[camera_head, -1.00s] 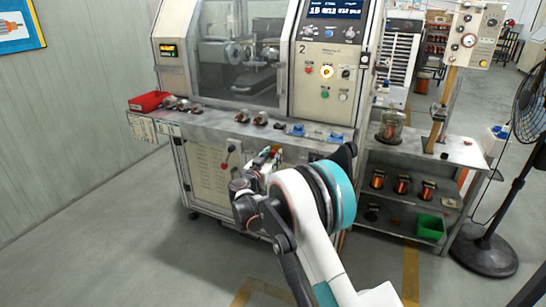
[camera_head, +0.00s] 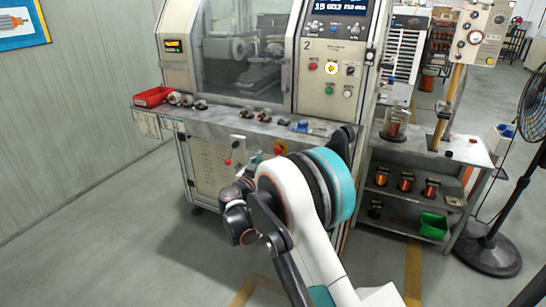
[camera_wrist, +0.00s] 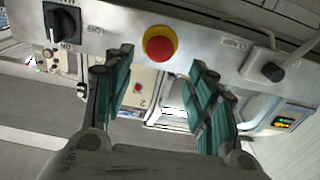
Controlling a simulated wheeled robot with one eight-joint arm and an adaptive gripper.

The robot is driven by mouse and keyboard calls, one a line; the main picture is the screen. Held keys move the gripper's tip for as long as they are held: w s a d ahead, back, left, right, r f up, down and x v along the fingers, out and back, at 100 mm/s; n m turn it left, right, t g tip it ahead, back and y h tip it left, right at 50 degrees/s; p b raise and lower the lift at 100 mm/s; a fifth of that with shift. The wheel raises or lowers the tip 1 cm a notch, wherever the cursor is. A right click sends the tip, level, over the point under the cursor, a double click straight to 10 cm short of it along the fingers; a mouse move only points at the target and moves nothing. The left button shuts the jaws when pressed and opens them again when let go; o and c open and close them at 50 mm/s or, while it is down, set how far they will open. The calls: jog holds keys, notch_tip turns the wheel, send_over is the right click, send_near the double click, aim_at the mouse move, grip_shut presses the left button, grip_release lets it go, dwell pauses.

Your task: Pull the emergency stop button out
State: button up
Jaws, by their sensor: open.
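The emergency stop button (camera_wrist: 160,43) is a red mushroom head on a yellow ring, set in a grey panel in the wrist view. It also shows in the head view (camera_head: 280,147), just above my arm, on the machine's front below the worktop. My gripper (camera_wrist: 160,62) is open, its two teal-padded fingers to the left and right of the button's line. Nothing is between the pads. I cannot tell how far the fingertips are from the button. In the head view my gripper is mostly hidden behind my arm.
A black rotary switch (camera_wrist: 62,20) is left of the button and a black-ended lever (camera_wrist: 273,71) right of it in the wrist view. The worktop (camera_head: 225,118) overhangs the front panel. A shelf unit (camera_head: 415,205) stands to the right. The floor at left is clear.

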jog(key=shift+v, duration=2.4)
